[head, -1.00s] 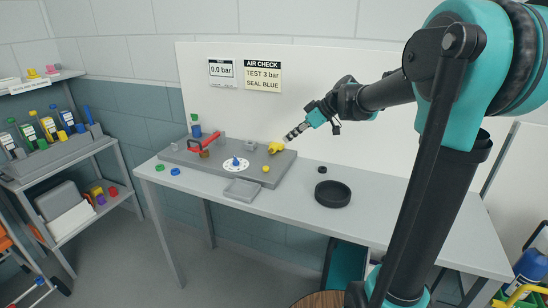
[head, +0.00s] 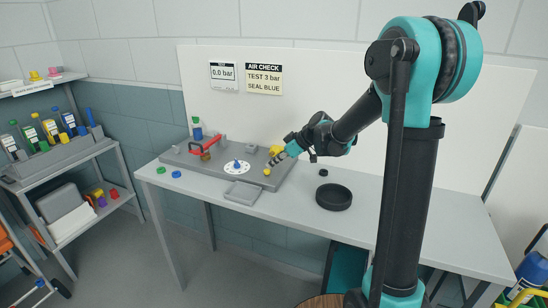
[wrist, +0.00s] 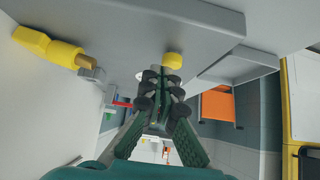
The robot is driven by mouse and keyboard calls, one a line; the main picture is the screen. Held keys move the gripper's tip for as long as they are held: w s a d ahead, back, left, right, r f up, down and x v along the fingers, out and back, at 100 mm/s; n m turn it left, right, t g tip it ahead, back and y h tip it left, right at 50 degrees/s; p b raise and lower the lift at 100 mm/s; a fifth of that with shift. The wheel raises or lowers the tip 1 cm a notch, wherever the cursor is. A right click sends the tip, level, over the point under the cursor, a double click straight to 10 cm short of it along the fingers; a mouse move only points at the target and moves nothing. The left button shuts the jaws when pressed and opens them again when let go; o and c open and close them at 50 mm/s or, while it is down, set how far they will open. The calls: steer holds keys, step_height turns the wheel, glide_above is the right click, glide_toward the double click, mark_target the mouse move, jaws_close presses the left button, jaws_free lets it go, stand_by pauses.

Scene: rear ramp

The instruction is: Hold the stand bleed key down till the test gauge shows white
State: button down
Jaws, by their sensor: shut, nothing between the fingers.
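A small round yellow key (head: 267,171), which I take for the bleed key, stands on the right front part of the grey test stand (head: 212,176). It also shows in the wrist view (wrist: 172,60), just beyond the fingertips. My gripper (head: 271,164) is shut and empty, pointing down at this key. Whether the tips touch it or the key is pressed I cannot tell. A display on the back panel (head: 223,72) reads 0.0 bar. A white disc with a blue centre (head: 237,167) sits left of the key. I cannot tell for certain which of these is the test gauge.
A yellow fitting (head: 277,150) is close behind my gripper and shows in the wrist view (wrist: 45,46). A red lever (head: 203,149) stands farther left. A grey tray (head: 242,192) is in front.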

steer(key=shift+f, duration=0.25)
steer(key=shift+f, duration=0.7)
steer(key=shift+s+d+f, duration=0.15)
steer(key=shift+s+f, duration=0.05)
steer(key=shift+f, duration=0.05)
steer(key=shift+w+f, duration=0.1)
steer(key=shift+w, duration=0.1)
stand_by(3.8)
